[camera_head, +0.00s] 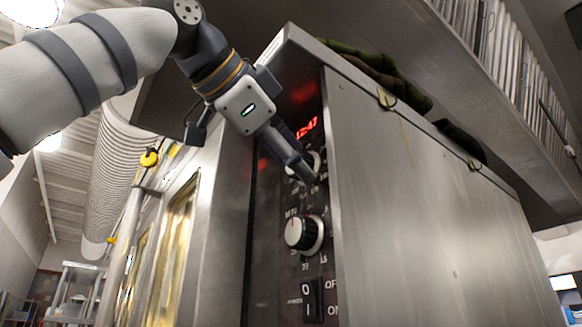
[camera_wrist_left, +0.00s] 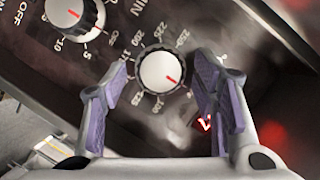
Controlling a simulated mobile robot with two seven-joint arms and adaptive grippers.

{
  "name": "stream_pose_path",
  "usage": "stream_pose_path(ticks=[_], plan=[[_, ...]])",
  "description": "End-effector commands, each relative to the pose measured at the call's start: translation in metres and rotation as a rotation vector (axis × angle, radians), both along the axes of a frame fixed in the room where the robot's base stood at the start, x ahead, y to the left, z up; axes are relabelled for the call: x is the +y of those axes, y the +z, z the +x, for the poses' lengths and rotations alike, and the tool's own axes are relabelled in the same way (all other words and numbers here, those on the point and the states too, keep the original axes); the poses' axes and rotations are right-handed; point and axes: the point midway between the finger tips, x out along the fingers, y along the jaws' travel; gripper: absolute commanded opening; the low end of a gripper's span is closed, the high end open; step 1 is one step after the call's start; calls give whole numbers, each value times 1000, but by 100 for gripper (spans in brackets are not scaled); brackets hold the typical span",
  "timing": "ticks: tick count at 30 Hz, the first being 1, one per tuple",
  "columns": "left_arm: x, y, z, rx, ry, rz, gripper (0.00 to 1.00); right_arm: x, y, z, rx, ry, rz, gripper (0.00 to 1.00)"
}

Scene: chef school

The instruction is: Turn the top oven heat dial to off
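The top heat dial (camera_wrist_left: 160,71) is a round white-faced knob with a red pointer line, ringed by numbers. In the head view only part of it (camera_head: 316,160) shows behind my left gripper (camera_head: 305,172). In the left wrist view my left gripper (camera_wrist_left: 163,88) is open, with one purple-padded finger on each side of the dial and gaps between the pads and the knob. The red line points to the lower right in that view. The steel oven (camera_head: 420,190) carries the dial on its dark control panel (camera_head: 268,215). My right gripper is not in view.
A second dial (camera_head: 304,233), marked in minutes, sits below the top one and shows at upper left in the wrist view (camera_wrist_left: 72,14). A black on/off switch (camera_head: 312,300) is lower. A red digital display (camera_head: 306,128) is above. Dark cloths (camera_head: 375,72) lie on the oven top.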

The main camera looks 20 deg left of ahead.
Motion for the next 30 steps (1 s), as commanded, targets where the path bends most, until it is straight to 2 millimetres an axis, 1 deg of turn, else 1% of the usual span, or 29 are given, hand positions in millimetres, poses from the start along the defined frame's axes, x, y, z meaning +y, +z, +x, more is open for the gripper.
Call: stream_pose_path(ticks=[8,11,15,18,21,24,30], plan=[[1,1,-3,-2,-1,-1,55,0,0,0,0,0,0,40],[6,6,-19,-3,-3,-3,55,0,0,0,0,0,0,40],[18,14,-55,-4,-5,-3,55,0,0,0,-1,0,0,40],[26,19,-79,-3,-5,-1,55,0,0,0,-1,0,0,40],[32,23,-95,-3,-3,0,55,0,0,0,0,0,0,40],[36,25,-105,-1,-2,0,55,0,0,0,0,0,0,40],[39,26,-111,0,1,0,55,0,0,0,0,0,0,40]])
